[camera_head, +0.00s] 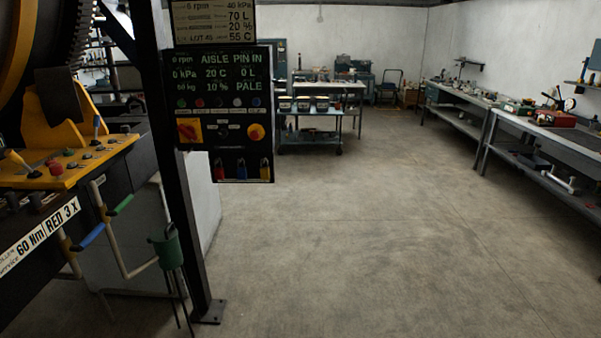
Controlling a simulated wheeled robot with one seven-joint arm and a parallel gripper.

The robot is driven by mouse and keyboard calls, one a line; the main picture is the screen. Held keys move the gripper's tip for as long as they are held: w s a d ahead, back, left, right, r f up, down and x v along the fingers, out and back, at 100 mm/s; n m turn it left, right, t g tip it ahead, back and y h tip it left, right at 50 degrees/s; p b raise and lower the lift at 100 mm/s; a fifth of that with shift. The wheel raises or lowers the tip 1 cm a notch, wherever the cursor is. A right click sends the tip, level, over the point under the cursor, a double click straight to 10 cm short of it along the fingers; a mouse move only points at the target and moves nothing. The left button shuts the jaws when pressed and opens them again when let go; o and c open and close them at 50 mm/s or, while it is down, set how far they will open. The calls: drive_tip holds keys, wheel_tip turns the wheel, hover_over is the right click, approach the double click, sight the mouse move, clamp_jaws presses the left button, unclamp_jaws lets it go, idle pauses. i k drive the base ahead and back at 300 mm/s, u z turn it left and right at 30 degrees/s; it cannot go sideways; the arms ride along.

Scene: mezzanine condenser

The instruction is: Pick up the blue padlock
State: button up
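The blue padlock (242,170) hangs at the bottom of a dark control panel (224,130) on a black post. It is the middle one of three, between a red padlock (219,172) on its left and a yellow padlock (265,169) on its right. It looks small at this distance, and its shackle is hard to make out. My gripper is not in view.
The black post (177,180) stands on a floor plate. A yellow-topped machine console (66,160) with levers is at the left. A blue cart (310,135) stands behind the panel. Workbenches (540,130) line the right wall. The concrete floor (380,230) is clear.

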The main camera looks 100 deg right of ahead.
sight(242, 172)
drive_tip(key=z, duration=3.65)
drive_tip(key=i, duration=1.7)
drive_tip(key=u, duration=2.8)
